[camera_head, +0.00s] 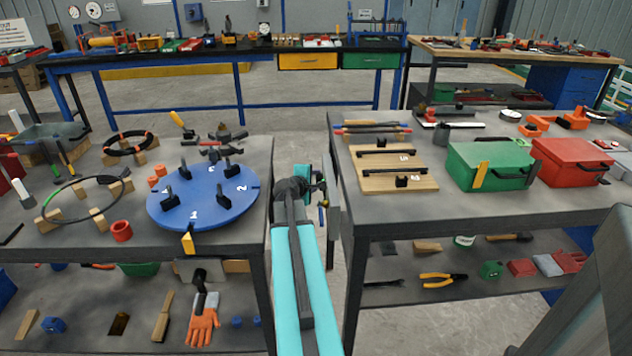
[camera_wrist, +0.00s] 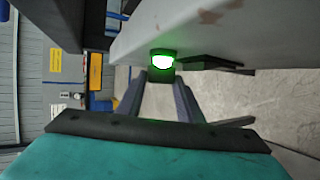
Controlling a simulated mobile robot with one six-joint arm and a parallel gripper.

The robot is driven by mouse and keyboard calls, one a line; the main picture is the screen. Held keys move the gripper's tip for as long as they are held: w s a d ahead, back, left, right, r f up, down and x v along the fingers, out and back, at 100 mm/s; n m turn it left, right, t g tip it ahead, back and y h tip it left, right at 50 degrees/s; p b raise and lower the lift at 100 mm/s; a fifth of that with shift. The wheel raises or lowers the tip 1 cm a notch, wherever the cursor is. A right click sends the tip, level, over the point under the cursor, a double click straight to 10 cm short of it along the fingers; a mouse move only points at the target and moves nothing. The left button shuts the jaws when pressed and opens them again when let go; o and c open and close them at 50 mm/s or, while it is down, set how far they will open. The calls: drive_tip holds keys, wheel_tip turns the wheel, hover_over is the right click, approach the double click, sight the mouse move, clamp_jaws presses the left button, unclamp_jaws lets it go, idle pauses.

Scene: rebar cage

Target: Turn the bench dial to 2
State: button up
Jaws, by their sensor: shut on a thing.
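The bench dial is a blue disc (camera_head: 205,205) lying on the left bench, with white numbers and several upright black pegs. The 2 is on its right side and the 1 is near its front. A yellow pointer (camera_head: 188,243) stands at the front edge, closest to the 1. My gripper (camera_wrist: 158,92) is off the dial's right side, in the gap between the benches; its fingertips are hard to see in the head view. In the wrist view it is shut on a small dark piece (camera_wrist: 159,75) just below a green-lit lamp (camera_wrist: 162,60).
A pale grey panel (camera_wrist: 230,30) stands close beside my gripper. The right bench holds a wooden board (camera_head: 385,183), a green box (camera_head: 480,165) and a red box (camera_head: 570,160). A black ring (camera_head: 60,207) and red cup (camera_head: 121,231) lie left of the dial.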

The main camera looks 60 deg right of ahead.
drive_tip(key=shift+w, duration=0.1)
drive_tip(key=o, duration=1)
drive_tip(key=shift+a, duration=0.1)
drive_tip(key=p+v, duration=0.2)
drive_tip(key=v, duration=0.6)
drive_tip(key=shift+a+r, duration=0.25)
drive_tip(key=shift+r, duration=0.05)
drive_tip(key=p+v, duration=0.3)
drive_tip(key=p, duration=1)
drive_tip(key=shift+a+r+p, duration=0.2)
drive_tip(key=shift+a+p, duration=0.1)
drive_tip(key=shift+p, duration=0.05)
drive_tip(key=p, duration=0.1)
drive_tip(key=a+p, duration=0.1)
drive_tip(key=p, duration=0.1)
drive_tip(key=shift+s+r, duration=0.2)
drive_tip(key=shift+s, duration=0.1)
